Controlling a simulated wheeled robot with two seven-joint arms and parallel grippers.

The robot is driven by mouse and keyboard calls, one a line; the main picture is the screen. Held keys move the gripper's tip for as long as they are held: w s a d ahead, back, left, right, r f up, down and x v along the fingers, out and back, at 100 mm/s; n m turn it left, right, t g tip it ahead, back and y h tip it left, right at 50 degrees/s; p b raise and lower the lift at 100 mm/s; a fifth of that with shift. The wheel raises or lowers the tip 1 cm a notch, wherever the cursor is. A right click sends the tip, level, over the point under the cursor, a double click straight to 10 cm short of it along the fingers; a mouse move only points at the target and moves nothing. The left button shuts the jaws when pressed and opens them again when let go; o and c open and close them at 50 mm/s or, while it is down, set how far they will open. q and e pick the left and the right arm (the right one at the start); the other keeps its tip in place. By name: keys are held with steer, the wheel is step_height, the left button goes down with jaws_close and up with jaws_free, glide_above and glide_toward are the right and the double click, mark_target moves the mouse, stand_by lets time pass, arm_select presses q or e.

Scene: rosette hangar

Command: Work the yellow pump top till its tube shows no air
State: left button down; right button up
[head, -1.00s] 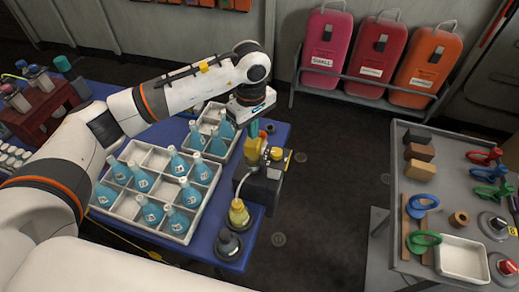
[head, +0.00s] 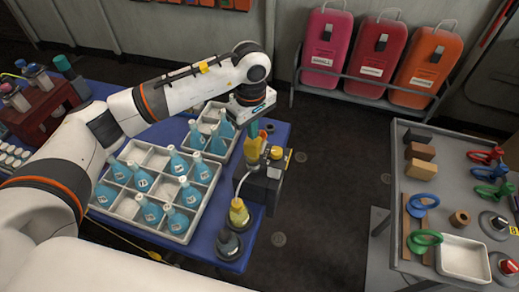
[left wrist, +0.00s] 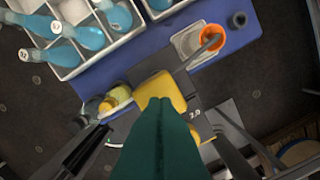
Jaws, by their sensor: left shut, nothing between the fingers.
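The yellow pump top (head: 252,148) sits on a dark pump block (head: 263,188) at the right edge of the blue table. It also shows in the left wrist view (left wrist: 160,91). A pale tube (head: 238,183) curves from the block to a yellow flask (head: 238,214); whether it holds air is too small to tell. My left gripper (head: 253,134) points down at the pump top, its teal fingers shut and empty. In the left wrist view the fingers (left wrist: 160,105) overlap the pump top; I cannot tell whether they touch. My right gripper is out of view.
White crates (head: 134,206) of blue flasks stand left of the pump. A dark flask (head: 229,245) stands at the front. An orange cup (left wrist: 211,38) is beyond the pump. A grey bench (head: 400,140) with tools is at right, with open floor between.

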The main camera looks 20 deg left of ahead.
arm_select(q)
steer(key=shift+f+b, duration=1.4)
steer(key=shift+f, duration=0.3)
steer(key=shift+r, duration=0.1)
step_height(320, 180, up, 11)
steer(key=p, duration=0.4)
steer(key=shift+f+p, duration=0.2)
steer(key=shift+p, duration=0.1)
stand_by(0.9)
